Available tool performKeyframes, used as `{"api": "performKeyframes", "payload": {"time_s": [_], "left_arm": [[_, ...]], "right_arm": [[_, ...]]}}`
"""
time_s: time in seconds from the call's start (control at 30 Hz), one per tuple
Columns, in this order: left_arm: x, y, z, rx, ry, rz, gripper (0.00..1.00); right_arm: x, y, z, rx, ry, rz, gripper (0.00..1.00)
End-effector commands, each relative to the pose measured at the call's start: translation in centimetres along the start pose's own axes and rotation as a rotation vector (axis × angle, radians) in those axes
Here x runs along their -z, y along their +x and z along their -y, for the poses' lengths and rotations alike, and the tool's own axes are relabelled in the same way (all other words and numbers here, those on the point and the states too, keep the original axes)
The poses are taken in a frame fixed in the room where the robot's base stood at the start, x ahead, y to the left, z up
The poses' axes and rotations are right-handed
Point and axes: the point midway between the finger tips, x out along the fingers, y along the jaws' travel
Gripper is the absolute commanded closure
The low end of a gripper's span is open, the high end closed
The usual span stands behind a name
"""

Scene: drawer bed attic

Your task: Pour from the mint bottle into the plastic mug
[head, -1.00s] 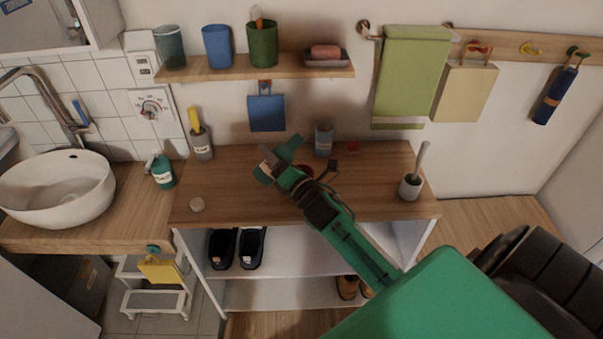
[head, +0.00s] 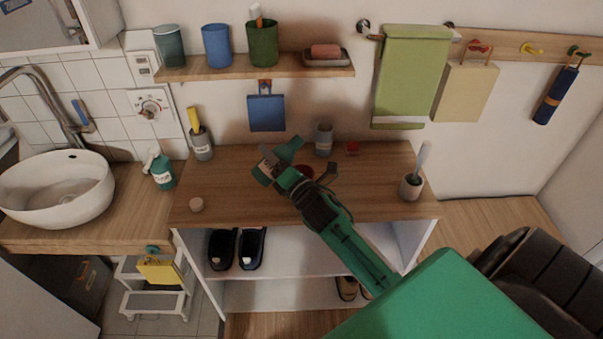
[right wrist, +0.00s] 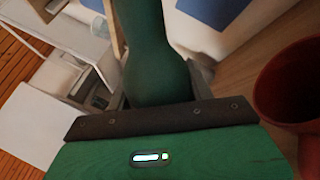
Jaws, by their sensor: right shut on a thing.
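My right gripper (head: 278,168) is over the wooden counter in the head view. In the right wrist view it is shut on a dark green bottle (right wrist: 155,55), which I take as the mint bottle. The bottle's ends run out of that view or are hidden by the gripper. A dark red mug (right wrist: 292,85) stands right beside the gripper, apart from the bottle in the right wrist view. In the head view the mug (head: 304,171) is mostly hidden behind my right gripper. I cannot tell from these frames whether anything flows. My left gripper is not in view.
A teal pump bottle (head: 162,170) stands by the sink (head: 55,188). A shelf (head: 270,68) is above.

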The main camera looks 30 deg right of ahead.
Motion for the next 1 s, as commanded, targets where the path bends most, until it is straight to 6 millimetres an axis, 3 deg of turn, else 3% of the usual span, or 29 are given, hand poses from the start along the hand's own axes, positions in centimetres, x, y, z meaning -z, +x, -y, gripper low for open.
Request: {"api": "performKeyframes", "payload": {"time_s": [0.7, 1.0], "left_arm": [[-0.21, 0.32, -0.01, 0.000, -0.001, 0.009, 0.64], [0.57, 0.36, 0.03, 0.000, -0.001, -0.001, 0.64]], "right_arm": [[0.20, -0.03, 0.13, -0.001, 0.041, 0.012, 0.72], [0.30, -0.04, 0.18, -0.001, 0.059, 0.016, 0.72]]}}
